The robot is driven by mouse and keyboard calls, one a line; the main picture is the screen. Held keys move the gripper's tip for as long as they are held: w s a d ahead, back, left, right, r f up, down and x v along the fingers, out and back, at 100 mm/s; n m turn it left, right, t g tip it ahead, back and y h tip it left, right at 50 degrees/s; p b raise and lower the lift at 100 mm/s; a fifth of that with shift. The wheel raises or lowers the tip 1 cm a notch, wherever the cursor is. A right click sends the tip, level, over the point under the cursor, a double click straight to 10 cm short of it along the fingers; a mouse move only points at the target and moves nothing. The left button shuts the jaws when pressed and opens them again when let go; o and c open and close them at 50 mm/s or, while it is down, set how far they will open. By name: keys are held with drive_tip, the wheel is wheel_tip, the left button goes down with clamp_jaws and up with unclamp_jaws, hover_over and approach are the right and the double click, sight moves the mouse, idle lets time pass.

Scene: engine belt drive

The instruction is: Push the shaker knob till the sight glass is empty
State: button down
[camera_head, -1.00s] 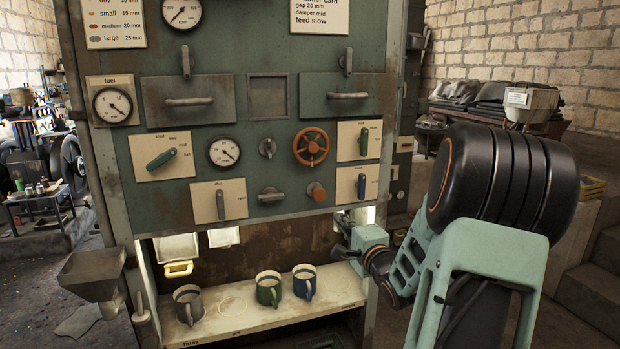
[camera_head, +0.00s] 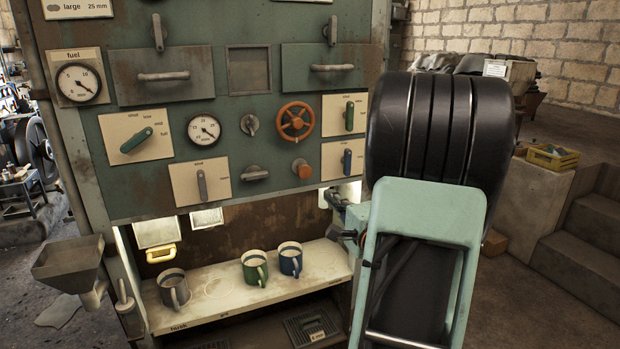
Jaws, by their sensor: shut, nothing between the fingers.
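No label reading shaker is legible. A round orange-brown knob (camera_head: 301,168) sticks out of the green panel (camera_head: 225,104), below the orange handwheel. A square dark recessed window (camera_head: 249,72) sits between two drawer-like covers; I cannot tell whether it is the sight glass or whether it holds anything. My gripper (camera_head: 332,199) shows small and dark at the panel's lower right edge, below and right of the knob and apart from it. It is shut and empty, partly hidden by my arm.
A yellow handle (camera_head: 160,255) hangs at the left. The orange handwheel (camera_head: 295,121), levers and gauges crowd the panel. Steps rise at right.

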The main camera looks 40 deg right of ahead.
sight(306, 173)
drive_tip(key=x, duration=1.3)
drive_tip(key=shift+w+d+f+b, duration=0.1)
drive_tip(key=shift+w+b, duration=0.2)
drive_tip(key=shift+b, duration=0.05)
